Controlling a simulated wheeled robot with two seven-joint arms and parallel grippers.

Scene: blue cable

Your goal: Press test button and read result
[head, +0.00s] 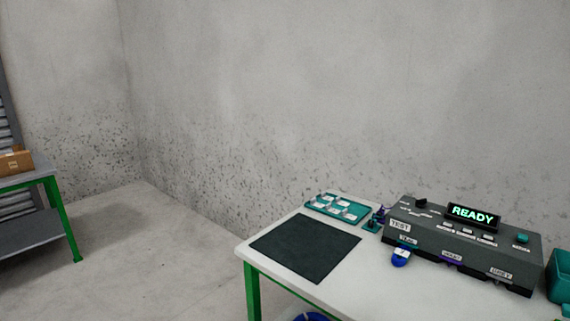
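A dark grey test box (465,245) sits on the right part of a white table (359,274). Its raised display (473,215) reads "READY" in green letters. A "TEST" label (399,225) is at its left end. A teal round button (521,239) is on its top at the right, and a dark knob or block (420,203) is at the top left. A blue cable end (401,257) with a white tag is at the front left of the box. I cannot tell whether it is plugged in. Neither gripper is in view.
A dark mat (306,246) lies on the table's left part. A teal tray (337,208) with white pieces is behind it, with small teal parts (375,219) beside it. A teal bin (559,277) is at the right edge. Another table (38,181) holds a cardboard box (16,161).

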